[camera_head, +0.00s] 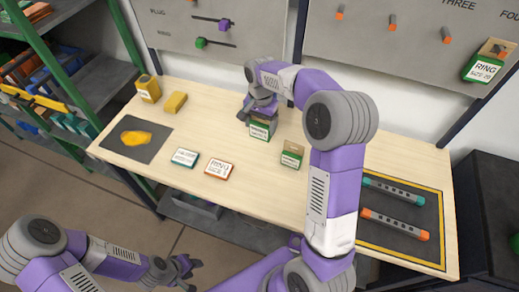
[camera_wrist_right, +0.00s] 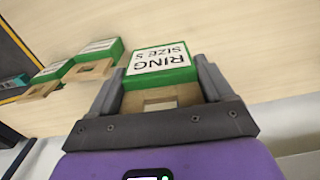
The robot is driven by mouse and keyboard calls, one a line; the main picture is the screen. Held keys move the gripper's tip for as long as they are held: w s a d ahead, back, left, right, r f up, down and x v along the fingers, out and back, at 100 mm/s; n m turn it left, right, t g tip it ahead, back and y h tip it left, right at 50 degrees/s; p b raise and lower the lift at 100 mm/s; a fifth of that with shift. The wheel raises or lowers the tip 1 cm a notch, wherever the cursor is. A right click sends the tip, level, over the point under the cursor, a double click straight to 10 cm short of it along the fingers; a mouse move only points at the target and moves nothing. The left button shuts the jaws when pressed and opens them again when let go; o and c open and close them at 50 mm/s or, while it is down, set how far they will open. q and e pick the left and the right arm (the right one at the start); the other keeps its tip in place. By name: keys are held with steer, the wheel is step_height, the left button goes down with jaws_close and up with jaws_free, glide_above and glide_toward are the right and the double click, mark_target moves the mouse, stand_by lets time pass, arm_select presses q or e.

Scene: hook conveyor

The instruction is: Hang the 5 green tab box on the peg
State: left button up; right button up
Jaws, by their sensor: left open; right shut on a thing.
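In the right wrist view, a green box with a wooden tab and a white label reading "RING SIZE 5" (camera_wrist_right: 162,62) sits between the fingers of my right gripper (camera_wrist_right: 163,85), which is shut on it. Pegs with orange tips, such as this peg (camera_head: 392,22), stick out of the grey back panel. One green ring box (camera_head: 482,68) hangs at the far right peg. My left gripper (camera_head: 188,266) is open and empty, in front of the table.
A teal-edged box (camera_head: 185,157) and an orange-edged box (camera_head: 219,170) lie nearby. Yellow items are at the left. A dark mat (camera_head: 385,235) with two bars is at the right. A shelf rack (camera_head: 90,85) stands left.

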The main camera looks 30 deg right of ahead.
step_height(320, 180, down, 10)
steer(key=shift+w+r+b, duration=0.1)
steer(key=shift+r+b, duration=0.05)
steer(key=shift+b, duration=0.45)
steer(key=shift+f+b, duration=0.35)
steer(key=shift+f, duration=0.1)
steer(key=o, duration=1.3)
steer(key=shift+c, duration=0.2)
steer(key=shift+r, duration=0.3)
step_height(320, 180, up, 8)
steer(key=shift+f+p, duration=0.2)
steer(key=shift+p, duration=0.6)
